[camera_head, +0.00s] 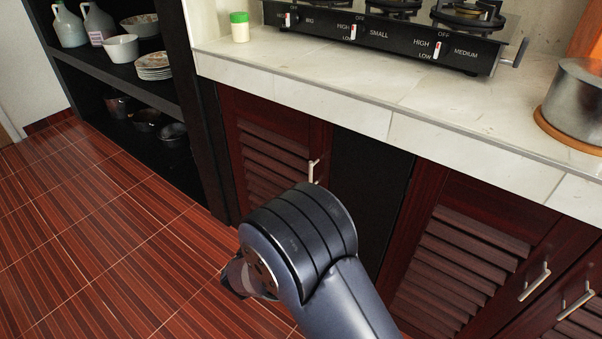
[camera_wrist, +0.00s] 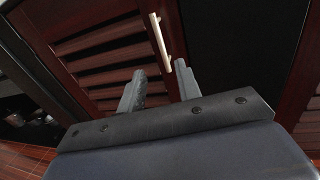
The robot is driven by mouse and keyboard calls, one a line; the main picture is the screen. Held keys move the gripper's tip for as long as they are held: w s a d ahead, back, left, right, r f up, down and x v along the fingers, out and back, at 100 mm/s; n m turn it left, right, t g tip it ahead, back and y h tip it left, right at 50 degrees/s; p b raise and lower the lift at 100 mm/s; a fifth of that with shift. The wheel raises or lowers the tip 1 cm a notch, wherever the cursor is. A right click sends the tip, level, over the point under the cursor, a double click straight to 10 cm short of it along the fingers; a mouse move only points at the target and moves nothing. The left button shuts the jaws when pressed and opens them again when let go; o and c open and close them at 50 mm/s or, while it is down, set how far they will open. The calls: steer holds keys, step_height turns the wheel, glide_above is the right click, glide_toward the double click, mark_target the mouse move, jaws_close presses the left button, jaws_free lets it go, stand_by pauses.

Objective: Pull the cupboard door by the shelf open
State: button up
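The cupboard door by the shelf (camera_head: 268,150) is dark red-brown with louvred slats, under the counter and next to the black shelf. It looks closed in the head view. Its pale bar handle (camera_head: 313,171) is near its right edge. In the wrist view the door (camera_wrist: 100,55) fills the upper left, and the handle (camera_wrist: 160,42) stands just beyond my fingertips. My gripper (camera_wrist: 160,72) is open, with a gap between its two fingers and nothing visible in it. The handle's lower end appears near the gap; I cannot tell whether it touches. In the head view my arm hides the fingers.
A black shelf (camera_head: 185,85) with bowls, plates and jugs stands left of the door. A dark panel (camera_head: 365,185) is right of it, then more louvred doors (camera_head: 465,260). The stone counter (camera_head: 300,75) overhangs, bearing a stove (camera_head: 395,35) and a pot (camera_head: 577,100). The tiled floor (camera_head: 100,240) is clear.

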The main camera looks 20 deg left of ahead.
steer(key=w+d+b, duration=0.1)
steer(key=w+b, duration=0.1)
steer(key=w, duration=0.8)
steer(key=shift+w+b, duration=0.3)
steer(key=shift+b, duration=0.05)
steer(key=shift+c, duration=0.4)
jaws_close()
